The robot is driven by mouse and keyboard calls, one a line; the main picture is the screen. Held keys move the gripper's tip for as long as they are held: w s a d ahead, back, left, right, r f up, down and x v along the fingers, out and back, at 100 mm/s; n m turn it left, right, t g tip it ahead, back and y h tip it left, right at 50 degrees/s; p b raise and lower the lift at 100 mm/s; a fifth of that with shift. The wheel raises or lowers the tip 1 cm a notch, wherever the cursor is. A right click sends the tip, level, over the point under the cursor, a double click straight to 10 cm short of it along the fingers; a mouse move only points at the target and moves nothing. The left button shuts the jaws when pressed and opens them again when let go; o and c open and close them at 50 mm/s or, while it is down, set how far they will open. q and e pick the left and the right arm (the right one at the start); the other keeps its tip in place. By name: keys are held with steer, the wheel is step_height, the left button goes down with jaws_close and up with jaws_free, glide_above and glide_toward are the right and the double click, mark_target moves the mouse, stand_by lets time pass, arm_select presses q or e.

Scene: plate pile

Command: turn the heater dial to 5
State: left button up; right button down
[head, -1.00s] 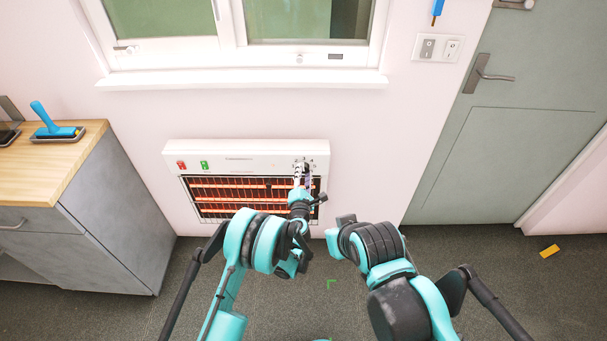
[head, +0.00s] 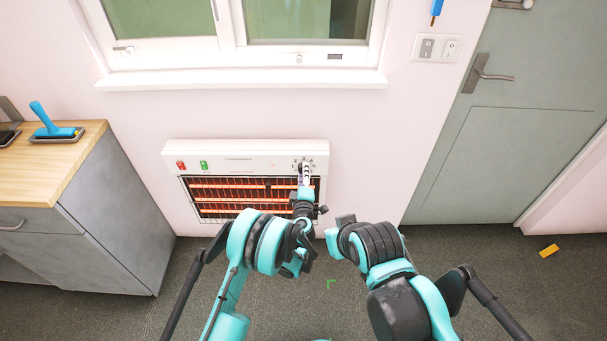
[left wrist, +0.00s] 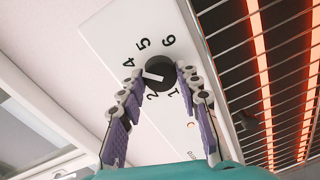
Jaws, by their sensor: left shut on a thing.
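The heater (head: 245,172) is a white wall unit with glowing bars behind a grille. Its black dial (left wrist: 163,70) shows in the left wrist view with printed numbers around it. The dial's white pointer points left and slightly down, between 4 and 2, where a finger hides the print. My left gripper (left wrist: 155,80) has one finger on each side of the dial and is shut on it. In the head view my left gripper (head: 306,174) covers most of the dial at the heater's upper right. My right arm shows, but its gripper is not visible.
A red switch (head: 181,165) and a green switch (head: 204,165) sit at the heater's upper left. A grey cabinet (head: 110,215) stands to the left. A window sill (head: 240,82) runs above the heater, and a door (head: 520,130) is at the right.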

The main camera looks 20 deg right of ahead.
arm_select(q)
steer(key=shift+d+m+y, duration=0.1)
steer(key=shift+m+y, duration=0.2)
steer(key=shift+m, duration=3.7)
steer(key=shift+f, duration=0.1)
steer(key=o, duration=1.2)
steer(key=shift+c, duration=0.2)
step_height(320, 180, up, 10)
